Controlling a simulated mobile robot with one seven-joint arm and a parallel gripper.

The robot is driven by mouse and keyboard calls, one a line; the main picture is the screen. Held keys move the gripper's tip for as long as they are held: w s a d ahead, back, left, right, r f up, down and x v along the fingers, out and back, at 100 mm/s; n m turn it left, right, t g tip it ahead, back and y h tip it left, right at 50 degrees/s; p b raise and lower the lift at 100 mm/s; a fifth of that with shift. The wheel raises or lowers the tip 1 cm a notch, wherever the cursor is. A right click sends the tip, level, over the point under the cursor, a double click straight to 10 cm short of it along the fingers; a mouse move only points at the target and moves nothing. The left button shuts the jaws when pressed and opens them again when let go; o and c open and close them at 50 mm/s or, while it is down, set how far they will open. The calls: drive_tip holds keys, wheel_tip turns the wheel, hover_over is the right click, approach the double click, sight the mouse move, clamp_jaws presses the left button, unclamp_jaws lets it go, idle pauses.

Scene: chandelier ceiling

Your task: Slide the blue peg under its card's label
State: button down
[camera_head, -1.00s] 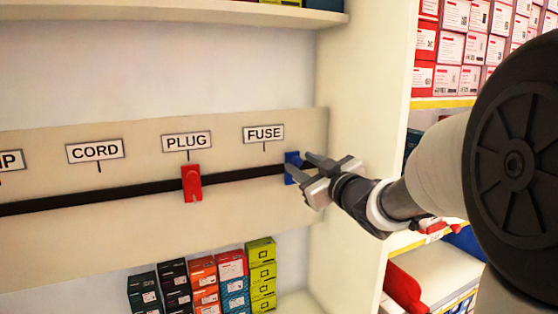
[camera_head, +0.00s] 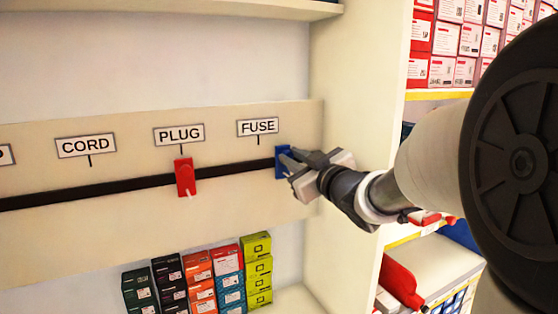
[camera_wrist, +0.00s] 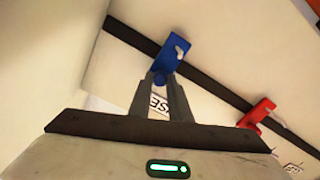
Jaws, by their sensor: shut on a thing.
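The blue peg (camera_head: 281,162) sits on the black rail (camera_head: 235,167), right of the FUSE label (camera_head: 258,127) and its tick, near the rail's right end. My gripper (camera_head: 288,161) is shut on the blue peg from the right front. In the wrist view the blue peg (camera_wrist: 176,50) stands up at the fingertips of my gripper (camera_wrist: 161,78), with the rail behind it. The red peg (camera_head: 185,178) sits just right of the tick under the PLUG label (camera_head: 180,134). The CORD label (camera_head: 86,146) is further left. No separate card for the blue peg is visible.
A shelf's side wall (camera_head: 350,120) stands close to the right of the blue peg. Several stacked small boxes (camera_head: 198,280) are below the rail board. The rail between the blue and red pegs is clear.

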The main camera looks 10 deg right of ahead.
drive_tip(key=a, duration=0.2)
drive_tip(key=s+a+b, duration=0.1)
drive_tip(key=a, duration=0.2)
drive_tip(key=shift+s+a+b, duration=0.3)
drive_tip(key=shift+s+b, duration=0.1)
drive_tip(key=c, duration=1.6)
unclamp_jaws()
drive_tip(key=shift+c, duration=0.2)
drive_tip(key=shift+s, duration=0.1)
